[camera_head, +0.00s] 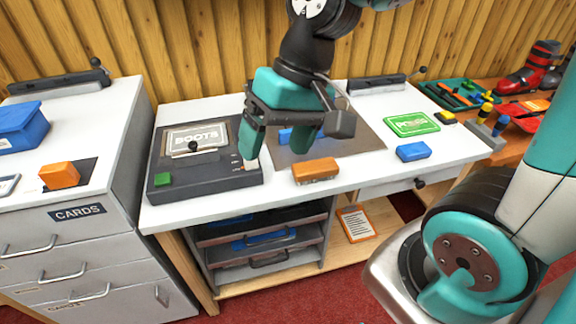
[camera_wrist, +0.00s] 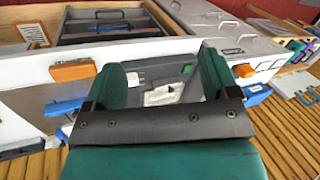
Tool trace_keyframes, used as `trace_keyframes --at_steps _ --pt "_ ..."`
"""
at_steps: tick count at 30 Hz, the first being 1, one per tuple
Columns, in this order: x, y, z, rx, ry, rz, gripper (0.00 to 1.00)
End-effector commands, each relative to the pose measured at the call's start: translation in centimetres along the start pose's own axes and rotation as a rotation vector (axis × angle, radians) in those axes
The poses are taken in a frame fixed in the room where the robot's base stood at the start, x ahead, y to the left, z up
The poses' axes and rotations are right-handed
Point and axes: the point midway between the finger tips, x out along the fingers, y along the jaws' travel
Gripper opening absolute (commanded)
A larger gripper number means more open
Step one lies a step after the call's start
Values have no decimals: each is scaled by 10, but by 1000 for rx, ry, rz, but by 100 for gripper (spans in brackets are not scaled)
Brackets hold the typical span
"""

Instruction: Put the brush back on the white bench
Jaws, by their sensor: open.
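The white bench (camera_head: 360,178) stands in the middle of the head view. An orange block-like piece (camera_head: 315,170) lies near its front edge; it also shows at the left of the wrist view (camera_wrist: 72,71). A similar orange piece (camera_head: 59,175) lies on the left cabinet, seen also in the wrist view (camera_wrist: 244,70). I cannot tell whether either is the brush. My gripper (camera_head: 277,152) is open, pointing down over the bench between the dark BOOTS device (camera_head: 205,183) and the nearer orange piece. I see nothing held between its fingers.
The white CARDS cabinet (camera_head: 110,175) stands at left with a blue box (camera_head: 20,127) on top. A blue block (camera_head: 413,151) and a green sign (camera_head: 411,125) lie on the bench's right. A wooden table (camera_head: 487,100) with tools and a red boot adjoins it.

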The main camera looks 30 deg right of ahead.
Motion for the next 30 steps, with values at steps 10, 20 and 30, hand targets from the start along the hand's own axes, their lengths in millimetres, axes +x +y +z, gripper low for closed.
trace_keyframes --at_steps 10,20,30 --pt "-7 -40 75 -580 -19 -8 81" --pt "-7 -39 74 -577 -18 -8 81" --pt "-7 -39 74 -577 -18 -8 81"
